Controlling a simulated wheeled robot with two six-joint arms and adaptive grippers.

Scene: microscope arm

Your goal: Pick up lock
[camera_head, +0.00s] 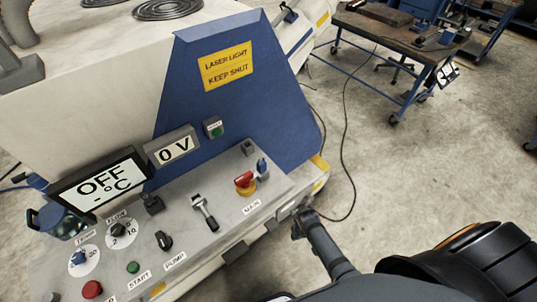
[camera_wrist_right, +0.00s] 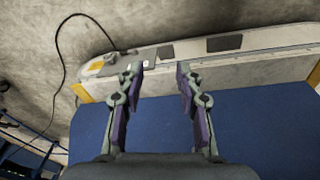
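On the sloped control panel (camera_head: 180,226) in the head view, a red and yellow MAIN switch (camera_head: 245,181) sits near the right end. A small blue piece (camera_head: 262,166) is right beside it; it may be the lock, but it is too small to be sure. My right arm reaches up from the bottom, and its gripper (camera_head: 303,220) is just off the panel's right end, below and right of the switch. In the right wrist view the gripper (camera_wrist_right: 160,80) is open, with nothing between its fingers. My left gripper is not in view.
Knobs, buttons and a lever (camera_head: 204,212) stand up from the panel. An OFF display (camera_head: 100,184) and blue housing (camera_head: 235,105) rise behind it. A black cable (camera_head: 346,130) lies on the open floor. A workbench (camera_head: 400,38) stands farther back.

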